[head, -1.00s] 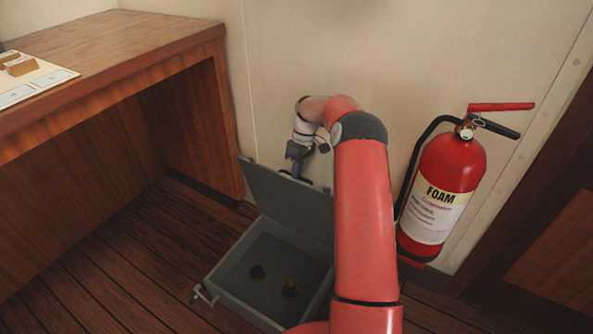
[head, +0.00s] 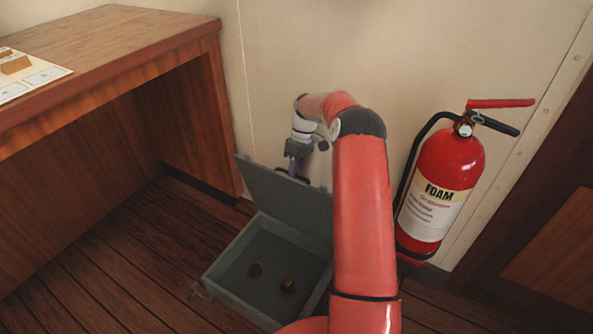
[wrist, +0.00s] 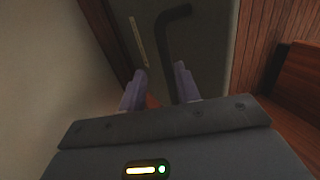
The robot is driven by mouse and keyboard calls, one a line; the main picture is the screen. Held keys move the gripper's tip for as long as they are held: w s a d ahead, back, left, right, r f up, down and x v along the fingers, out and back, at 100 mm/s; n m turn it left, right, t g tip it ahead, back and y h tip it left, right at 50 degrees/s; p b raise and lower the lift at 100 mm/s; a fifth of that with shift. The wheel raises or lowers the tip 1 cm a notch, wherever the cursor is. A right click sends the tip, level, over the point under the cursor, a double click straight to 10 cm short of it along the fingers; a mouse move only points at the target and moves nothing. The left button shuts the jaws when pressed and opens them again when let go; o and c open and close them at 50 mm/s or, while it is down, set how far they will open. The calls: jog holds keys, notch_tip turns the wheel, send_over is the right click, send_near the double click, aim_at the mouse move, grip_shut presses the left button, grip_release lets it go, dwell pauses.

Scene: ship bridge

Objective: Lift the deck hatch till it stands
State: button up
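The deck hatch is a grey box set in the floor with its lid (head: 282,203) raised. The lid stands steeply at the far side of the grey hatch frame (head: 238,247), leaning back towards the wall. My gripper (head: 295,172) is behind the lid's top edge, pointing down, its tips partly hidden. In the wrist view my gripper (wrist: 160,80) has its two purple-grey fingers apart. A black bent bar (wrist: 168,40) runs down towards the gap between them, against a dark grey surface. I cannot tell whether the fingers touch it.
A red foam extinguisher (head: 441,185) stands against the wall right of the hatch. A wooden desk (head: 150,45) is on the left. The pale wall (head: 300,50) is close behind my gripper. The plank floor (head: 110,255) left of the hatch is clear.

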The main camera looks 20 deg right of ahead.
notch_tip(320, 180, up, 20)
jog(key=p, duration=0.1)
dwell(0.5)
